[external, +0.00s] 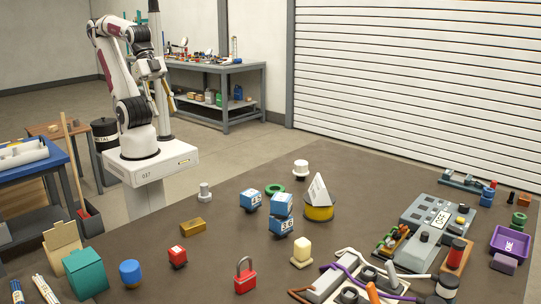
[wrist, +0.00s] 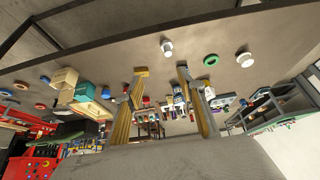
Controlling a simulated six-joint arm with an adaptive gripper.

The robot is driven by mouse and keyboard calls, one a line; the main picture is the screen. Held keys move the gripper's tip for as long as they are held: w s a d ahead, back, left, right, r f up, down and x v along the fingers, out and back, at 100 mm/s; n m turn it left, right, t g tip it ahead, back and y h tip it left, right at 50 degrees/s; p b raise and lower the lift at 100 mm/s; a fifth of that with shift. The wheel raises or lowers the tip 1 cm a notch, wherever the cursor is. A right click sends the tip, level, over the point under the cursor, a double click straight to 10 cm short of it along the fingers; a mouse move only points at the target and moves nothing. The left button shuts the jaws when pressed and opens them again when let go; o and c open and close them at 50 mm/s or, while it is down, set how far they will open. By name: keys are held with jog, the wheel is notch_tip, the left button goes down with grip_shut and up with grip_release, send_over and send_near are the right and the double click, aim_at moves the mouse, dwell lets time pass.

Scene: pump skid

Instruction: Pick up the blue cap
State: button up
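The blue cap (external: 131,272) is a short blue cylinder standing on the brown table at the near left in the external view, right of a teal box. A small blue thing that looks like it shows left of the fingers in the wrist view (wrist: 106,92). My gripper (wrist: 161,71) has its two yellowish fingers spread apart with nothing held between them. In the external view my arm is folded up at the back left, far from the cap, and the fingers cannot be made out there.
A teal box (external: 86,273) and a cream carton (external: 62,246) stand left of the cap. Blue number blocks (external: 281,225) stand mid-table. Bare table lies between these things.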

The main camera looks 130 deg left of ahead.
jog(key=shift+o, duration=0.3)
jog(key=m+t+h, duration=0.1)
jog(key=t+h, duration=0.3)
jog(key=t, duration=0.1)
send_over(128, 261)
jog(key=s+a, duration=0.5)
jog(key=a, duration=0.2)
notch_tip(128, 261, down, 12)
jog(key=f, duration=0.1)
jog(key=d+f+t, duration=0.1)
jog(key=f, duration=0.1)
jog(key=d+f, duration=0.2)
jog(key=f, duration=0.1)
jog(key=d+f+m+t+y, duration=0.1)
jog(key=d+f, duration=0.1)
jog(key=f, duration=0.1)
jog(key=shift+w+d+f+t, duration=0.1)
jog(key=shift+w+d+t, duration=0.1)
jog(key=shift+t, duration=0.1)
jog(key=shift+s+d+f+t, duration=0.25)
jog(key=shift+d+f+t, duration=0.1)
jog(key=shift+f, duration=0.3)
jog(key=shift+x, duration=1.3)
jog(key=shift+f, duration=0.1)
